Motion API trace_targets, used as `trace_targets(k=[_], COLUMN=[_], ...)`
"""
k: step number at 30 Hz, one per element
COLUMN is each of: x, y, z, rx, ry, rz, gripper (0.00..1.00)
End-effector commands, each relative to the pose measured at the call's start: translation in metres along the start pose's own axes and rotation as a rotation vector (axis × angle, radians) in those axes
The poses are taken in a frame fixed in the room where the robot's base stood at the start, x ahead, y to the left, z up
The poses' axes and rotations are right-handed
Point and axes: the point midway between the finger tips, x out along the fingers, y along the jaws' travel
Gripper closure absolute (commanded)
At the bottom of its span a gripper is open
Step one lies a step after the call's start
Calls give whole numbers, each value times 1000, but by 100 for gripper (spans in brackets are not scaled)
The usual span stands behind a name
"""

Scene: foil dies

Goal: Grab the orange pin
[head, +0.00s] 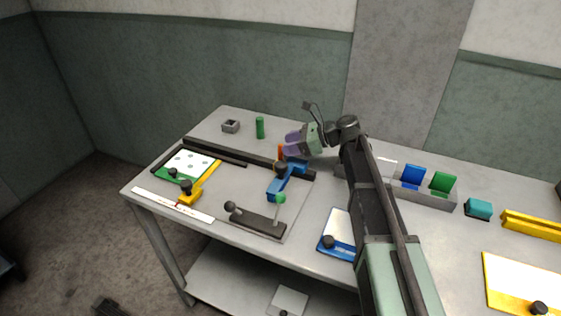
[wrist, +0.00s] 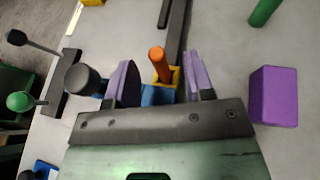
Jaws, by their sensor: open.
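The orange pin (head: 281,150) shows as a small upright piece just left of my gripper (head: 291,143) in the head view. In the wrist view the orange pin (wrist: 158,62) rises from a small yellow socket (wrist: 175,78) beside a blue part (wrist: 158,96). My gripper (wrist: 163,78) is open, with one purple finger on each side of the pin in the picture. I see a gap between the pin and both fingers. Whether the fingertips are level with the pin is unclear.
A purple block (wrist: 273,95) lies right of the fingers. A black knob (wrist: 82,80) stands close to the left finger. A green cylinder (head: 260,127) and a grey square holder (head: 231,126) stand behind. A dark rail (head: 225,152) runs along the fixture.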

Motion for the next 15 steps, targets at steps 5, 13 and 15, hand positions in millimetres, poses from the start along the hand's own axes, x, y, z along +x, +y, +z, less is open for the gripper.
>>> trace_targets(k=[5,13,15], x=[16,52,51], y=[2,2,2], z=[-2,0,1], rx=[-1,-1,0], ry=[1,1,1], rz=[2,0,0], gripper=[52,52,52])
